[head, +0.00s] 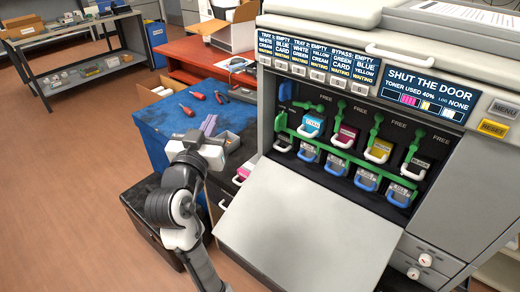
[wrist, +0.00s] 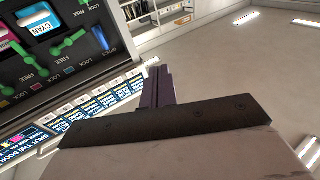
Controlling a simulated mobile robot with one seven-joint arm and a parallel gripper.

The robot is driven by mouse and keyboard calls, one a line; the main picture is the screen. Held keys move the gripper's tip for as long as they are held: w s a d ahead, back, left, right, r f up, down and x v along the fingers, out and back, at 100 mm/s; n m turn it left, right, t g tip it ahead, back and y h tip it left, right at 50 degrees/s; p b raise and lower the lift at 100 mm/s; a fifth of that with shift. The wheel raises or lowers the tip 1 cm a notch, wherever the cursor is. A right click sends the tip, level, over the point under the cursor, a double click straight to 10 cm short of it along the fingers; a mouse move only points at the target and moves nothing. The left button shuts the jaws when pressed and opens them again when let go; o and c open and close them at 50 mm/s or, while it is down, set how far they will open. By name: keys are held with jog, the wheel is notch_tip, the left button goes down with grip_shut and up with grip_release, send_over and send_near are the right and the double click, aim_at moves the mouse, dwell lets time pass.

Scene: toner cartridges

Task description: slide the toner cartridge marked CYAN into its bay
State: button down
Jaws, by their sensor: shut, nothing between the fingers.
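The CYAN toner cartridge (head: 312,124) sits in the leftmost slot of the upper row in the printer (head: 445,185), its white handle end facing out. It also shows in the wrist view (wrist: 40,26), seen rotated. How deep it sits I cannot tell. A green lever (head: 308,105) stands just above it. My gripper (head: 209,124) is left of the printer's opening, in front of the blue-topped bench, apart from the cartridge. Its purple fingers (wrist: 160,86) are shut together and empty in the wrist view.
Magenta (head: 345,136), yellow (head: 379,150) and black (head: 415,167) cartridges stand to the right. A green bar (head: 340,153) crosses below them, above blue-handled units. The printer's front door (head: 305,220) is folded down. The display (head: 425,82) reads SHUT THE DOOR. Tools lie on the blue bench (head: 165,135).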

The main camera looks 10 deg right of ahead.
jog(key=s+d+f+m+g+h, duration=0.2)
jog(key=d+f+m+g, duration=0.15)
jog(key=d, duration=0.35)
jog(key=s+d+f+m+g+h, duration=0.2)
jog(key=s+d+f+g+h, duration=0.15)
jog(key=d, duration=0.35)
jog(key=x, duration=0.8)
jog(key=shift+w+f+g+y, duration=0.4)
jog(key=shift+w+y, duration=0.05)
jog(key=shift+w, duration=0.1)
jog(key=shift+w+d, duration=0.1)
jog(key=shift+d, duration=0.05)
jog(key=shift+x, duration=1.2)
send_near(304, 134)
jog(key=shift+a+f+b, duration=0.2)
jog(key=shift+f+b, duration=0.1)
jog(key=shift+f, duration=0.4)
